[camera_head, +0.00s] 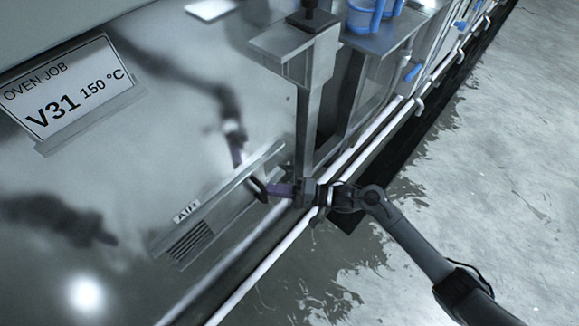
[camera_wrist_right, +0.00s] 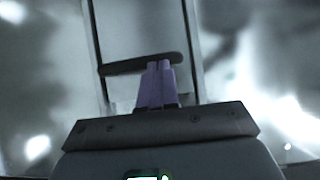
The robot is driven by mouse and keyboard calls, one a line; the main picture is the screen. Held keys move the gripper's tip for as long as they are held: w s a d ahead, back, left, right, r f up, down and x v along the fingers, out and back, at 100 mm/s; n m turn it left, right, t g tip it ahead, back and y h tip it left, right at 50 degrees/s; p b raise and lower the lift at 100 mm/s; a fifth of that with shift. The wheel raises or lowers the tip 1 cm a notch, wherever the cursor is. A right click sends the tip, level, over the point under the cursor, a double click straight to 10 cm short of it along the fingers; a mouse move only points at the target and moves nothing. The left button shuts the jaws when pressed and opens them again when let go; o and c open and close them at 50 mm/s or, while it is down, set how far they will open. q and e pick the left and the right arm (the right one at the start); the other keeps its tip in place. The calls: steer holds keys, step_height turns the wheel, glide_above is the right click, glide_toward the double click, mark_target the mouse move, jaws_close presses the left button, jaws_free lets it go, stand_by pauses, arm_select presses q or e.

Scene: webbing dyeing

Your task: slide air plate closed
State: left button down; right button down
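The air plate (camera_head: 232,198) is a metal slide on the oven front, beside an AIR label (camera_head: 187,211). Dark vent slots (camera_head: 188,241) show uncovered at its lower left end. Its dark handle (camera_head: 258,187) stands out near the right end; in the right wrist view it is a dark crossbar (camera_wrist_right: 125,66). My right gripper (camera_head: 268,190) has its purple fingers at the handle. The right wrist view shows the fingers (camera_wrist_right: 158,66) shut side by side, tips at the bar. Whether they touch it is unclear. My left gripper is not directly in view; a blurred arm reflection shows in the panel.
A metal post (camera_head: 306,130) rises close behind my right gripper. A pale rail (camera_head: 268,262) runs along the oven's lower edge. Blue containers (camera_head: 366,14) stand on a ledge at the top. The floor (camera_head: 500,180) at the right is open.

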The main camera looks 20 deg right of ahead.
steer(key=s+a+p, duration=0.5)
steer(key=a+p, duration=0.2)
steer(key=a, duration=0.4)
steer(key=shift+s, duration=0.3)
steer(key=w+d+p+v, duration=0.1)
steer(key=w+p+v, duration=0.1)
steer(key=v, duration=1)
steer(key=shift+d+p, duration=0.5)
steer(key=shift+p, duration=0.4)
